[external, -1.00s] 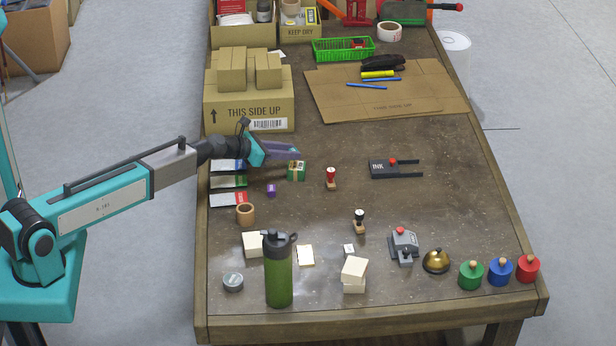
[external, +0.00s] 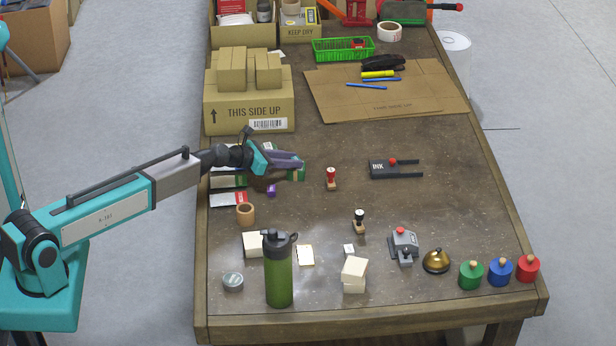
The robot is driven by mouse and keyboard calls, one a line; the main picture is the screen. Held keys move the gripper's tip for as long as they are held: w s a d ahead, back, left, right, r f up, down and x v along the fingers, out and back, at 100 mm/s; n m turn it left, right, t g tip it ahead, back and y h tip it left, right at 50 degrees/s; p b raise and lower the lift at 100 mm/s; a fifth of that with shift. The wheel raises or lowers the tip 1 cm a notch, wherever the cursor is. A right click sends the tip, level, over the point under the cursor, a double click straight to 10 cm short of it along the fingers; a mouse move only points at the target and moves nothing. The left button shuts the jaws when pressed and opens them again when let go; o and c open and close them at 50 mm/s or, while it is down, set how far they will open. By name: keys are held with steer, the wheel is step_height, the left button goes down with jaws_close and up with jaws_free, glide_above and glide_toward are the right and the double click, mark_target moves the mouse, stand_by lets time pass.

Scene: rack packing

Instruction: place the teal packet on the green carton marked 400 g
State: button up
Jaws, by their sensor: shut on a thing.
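The teal packet (external: 299,174), a small dark green block with a tan band, is at my gripper's tip, left of the red-handled stamp. My gripper (external: 287,166), with purple fingers, is shut on the packet and hides much of it. I cannot tell whether the packet still touches the table. The green carton (external: 228,181) is a flat green-and-white shape at the table's left side, between a blue-and-white one mostly hidden by my arm and a red-and-white one (external: 229,199). The 400 g mark is too small to read.
A purple cylinder (external: 271,190) stands just below my gripper, and a wooden cup (external: 245,211) below the flat cartons. A tall green bottle (external: 278,278) stands at the front. A red stamp (external: 331,178) is to the right. Large cardboard boxes (external: 222,118) stand behind.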

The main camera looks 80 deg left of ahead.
steer(key=shift+f, duration=0.15)
steer(key=o, duration=1)
steer(key=shift+r, duration=0.2)
steer(key=shift+b+v, duration=0.6)
steer(key=shift+v, duration=5.4)
steer(key=shift+f, duration=0.15)
steer(key=shift+p+x, duration=0.4)
steer(key=shift+x, duration=3.4)
